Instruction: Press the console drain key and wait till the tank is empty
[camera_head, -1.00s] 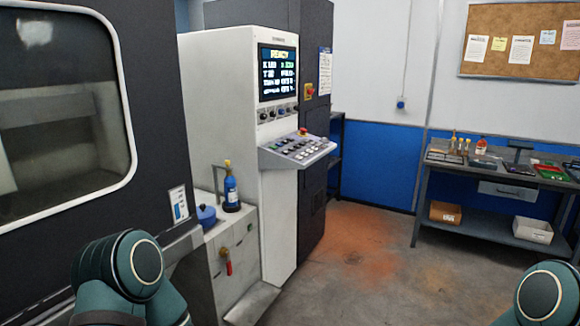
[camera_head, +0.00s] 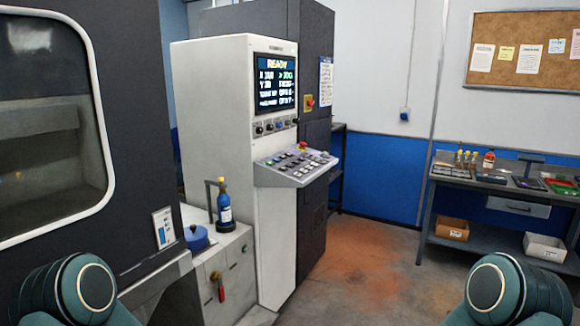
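The console (camera_head: 222,130) is a tall white cabinet in the middle of the head view. Its screen (camera_head: 276,84) shows READY at the top and several lines of text. A sloped key panel (camera_head: 296,165) juts out below the screen, with several small keys and a red button. I cannot tell which one is the drain key. The white tank unit (camera_head: 232,262) stands low beside the console, with a red-handled valve on its front. The liquid level inside is not visible. Both my arms show at the bottom corners, but neither gripper is in view.
A blue bottle (camera_head: 224,204) and a blue-lidded pot (camera_head: 196,238) stand on the tank unit. The dark machine with a window (camera_head: 45,115) fills the left. A workbench (camera_head: 500,184) with boxes below stands at the right. The floor (camera_head: 370,275) between is clear.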

